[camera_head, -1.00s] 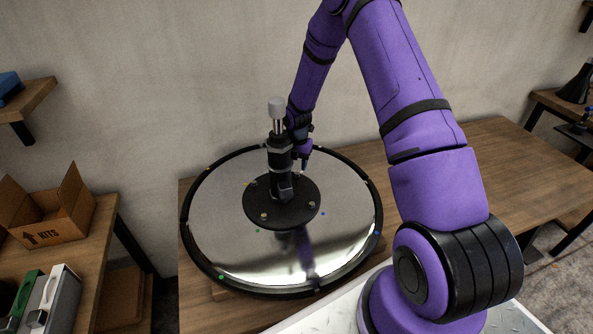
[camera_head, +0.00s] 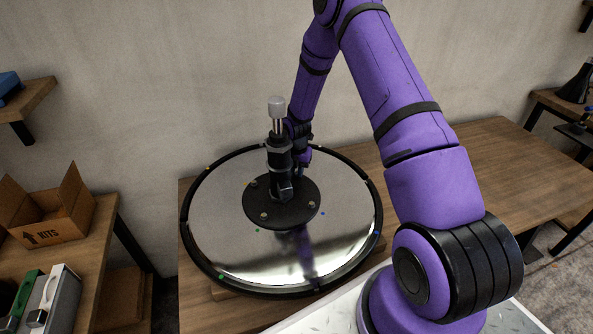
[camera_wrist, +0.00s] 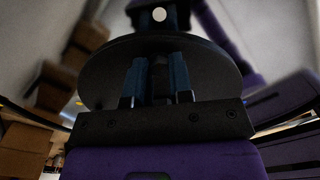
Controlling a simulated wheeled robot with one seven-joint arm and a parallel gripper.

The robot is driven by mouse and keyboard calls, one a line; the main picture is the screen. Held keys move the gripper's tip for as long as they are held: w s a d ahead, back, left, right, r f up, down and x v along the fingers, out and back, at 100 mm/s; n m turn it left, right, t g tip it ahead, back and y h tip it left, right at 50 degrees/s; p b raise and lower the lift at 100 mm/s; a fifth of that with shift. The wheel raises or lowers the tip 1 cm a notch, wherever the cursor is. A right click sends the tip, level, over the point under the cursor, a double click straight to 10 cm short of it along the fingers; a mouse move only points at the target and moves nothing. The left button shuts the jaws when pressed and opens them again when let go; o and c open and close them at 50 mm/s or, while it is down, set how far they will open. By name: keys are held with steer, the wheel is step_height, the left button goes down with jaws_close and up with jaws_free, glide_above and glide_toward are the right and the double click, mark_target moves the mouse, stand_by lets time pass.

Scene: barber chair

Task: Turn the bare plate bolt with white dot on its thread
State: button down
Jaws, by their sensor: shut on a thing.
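The round black plate (camera_head: 255,203) sits at the middle of the shiny disc, around the upright column. Bolts show on it at the left (camera_head: 254,184), front (camera_head: 264,216) and right (camera_head: 311,205). My gripper (camera_wrist: 159,62) reaches down behind the column at the plate's far right side. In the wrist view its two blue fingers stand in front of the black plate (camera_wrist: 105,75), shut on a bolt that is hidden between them. In the head view the column and my wrist hide this bolt, and I see no white dot beside it.
The black column (camera_head: 279,160) with its grey-capped rod (camera_head: 277,107) rises close to my gripper. Yellow, green and blue dots mark the disc (camera_head: 215,235). An open cardboard box (camera_head: 55,232) stands at the left. The table at the right (camera_head: 500,165) is clear.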

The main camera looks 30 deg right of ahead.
steer(key=shift+m, duration=0.4)
steer(key=m, duration=0.3)
steer(key=shift+m, duration=0.3)
steer(key=m, duration=0.3)
steer(key=shift+m, duration=0.4)
steer(key=m, duration=1)
steer(key=shift+m, duration=0.4)
steer(key=m, duration=0.3)
steer(key=shift+m, duration=0.3)
steer(key=m, duration=0.3)
steer(key=shift+m, duration=2.2)
